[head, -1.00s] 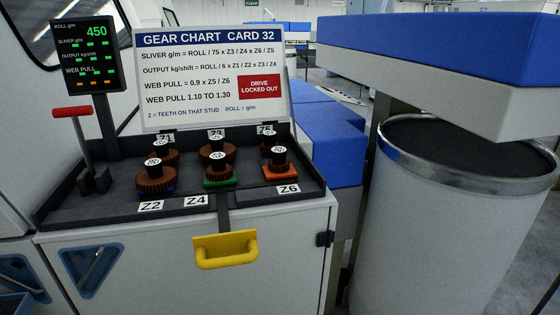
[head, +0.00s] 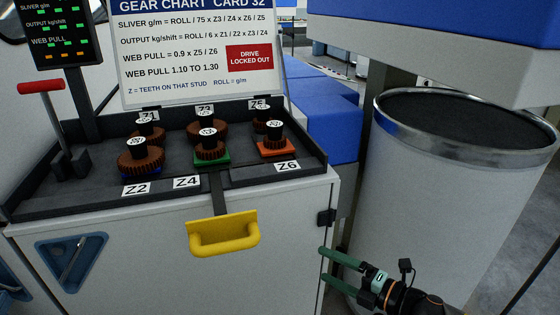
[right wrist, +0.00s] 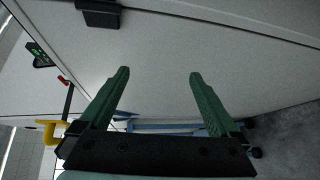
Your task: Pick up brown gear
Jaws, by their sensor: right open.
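Several brown gears with black knobs and white tags on top stand on studs in a dark tray (head: 95,195) on the machine. The front row has a gear at Z2 (head: 140,163), a smaller one over a green base at Z4 (head: 210,153), and one over an orange base at Z6 (head: 275,148). The rear gears at Z1 (head: 158,135), Z3 (head: 193,133) and Z5 (head: 259,125) are partly hidden. My right gripper (head: 322,265) is open and empty, low at the cabinet's right, well below the gears. Its green fingers (right wrist: 160,85) face the white cabinet panel. My left gripper is out of view.
A yellow handle (head: 223,237) sticks out of the cabinet front below the tray. A red-topped lever (head: 42,87) stands at the tray's left. The gear chart (head: 190,55) rises behind the gears. A large can (head: 430,190) stands at the right.

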